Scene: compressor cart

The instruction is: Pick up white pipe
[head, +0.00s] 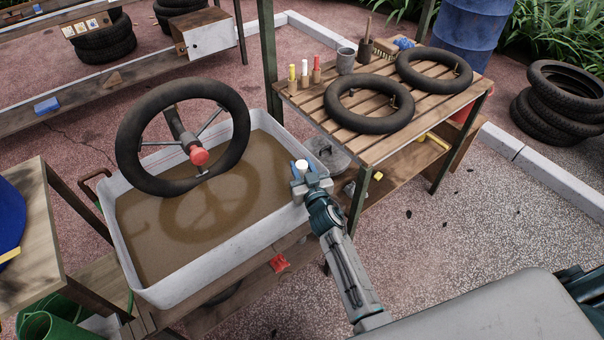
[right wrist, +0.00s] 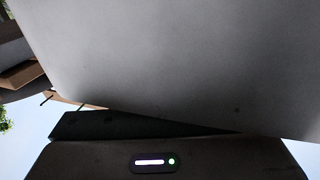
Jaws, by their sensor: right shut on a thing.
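My right gripper (head: 306,184) is beside the right rim of the white water tub, shut on a short white pipe. The white pipe (head: 300,165) shows only as a pale round end sticking up between the fingers; its lower part is hidden. The right wrist view is mostly filled by a plain grey-white surface close to the camera; the pipe cannot be made out there. My left gripper is not in view.
The white tub (head: 117,236) holds brown water, with a wheel-like black ring (head: 128,128) above it. A slatted table (head: 318,110) behind carries two black tubes, a grey cup (head: 346,61) and several small tools. Stacked tyres (head: 560,106) stand at far right.

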